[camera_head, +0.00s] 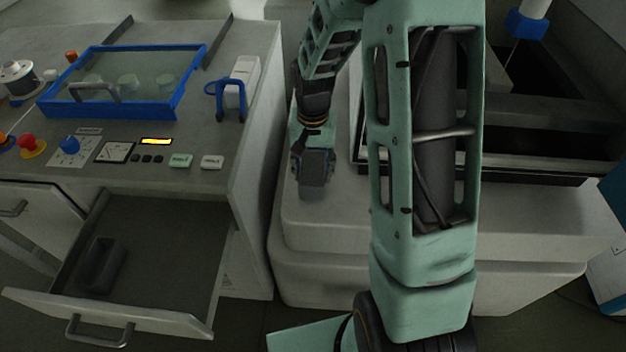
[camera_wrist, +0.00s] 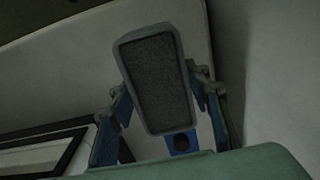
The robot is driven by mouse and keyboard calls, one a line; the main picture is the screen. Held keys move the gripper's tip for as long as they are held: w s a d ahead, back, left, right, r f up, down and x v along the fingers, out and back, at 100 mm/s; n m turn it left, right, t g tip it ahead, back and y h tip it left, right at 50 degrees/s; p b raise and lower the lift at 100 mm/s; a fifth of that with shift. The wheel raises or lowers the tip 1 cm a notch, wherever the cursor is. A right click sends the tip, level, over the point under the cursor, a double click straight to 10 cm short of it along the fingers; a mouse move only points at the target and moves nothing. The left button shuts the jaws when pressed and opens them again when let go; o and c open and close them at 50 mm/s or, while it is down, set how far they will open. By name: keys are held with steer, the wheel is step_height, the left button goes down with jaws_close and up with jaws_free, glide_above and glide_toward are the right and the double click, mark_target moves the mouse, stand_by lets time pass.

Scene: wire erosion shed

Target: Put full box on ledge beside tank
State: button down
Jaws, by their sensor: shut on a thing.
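The full box (camera_wrist: 157,80) is a grey tapered tray filled with dark, grainy matter. In the wrist view it is between the two fingers of my gripper (camera_wrist: 165,100), which is shut on it. In the head view my gripper (camera_head: 311,158) points down over the pale ledge (camera_head: 335,225), left of the dark tank (camera_head: 540,115). The box (camera_head: 314,188) shows small below the fingers, at the ledge's left end. I cannot tell whether it touches the ledge. My arm hides part of the ledge and tank.
An open drawer (camera_head: 155,250) on the left holds another dark box (camera_head: 101,265). Above it is a control panel with an emergency stop (camera_head: 32,145) and a blue-framed glass lid (camera_head: 125,80). The ledge's front looks clear on both sides of my arm.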

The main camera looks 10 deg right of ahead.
mark_target(313, 181)
steer(key=shift+f, duration=1.85)
steer(key=shift+f+b, duration=0.2)
steer(key=shift+b, duration=0.1)
steer(key=c, duration=1)
jaws_free()
steer(key=shift+c, duration=0.2)
steer(key=shift+r, duration=0.15)
step_height(313, 181, up, 12)
steer(key=p, duration=0.1)
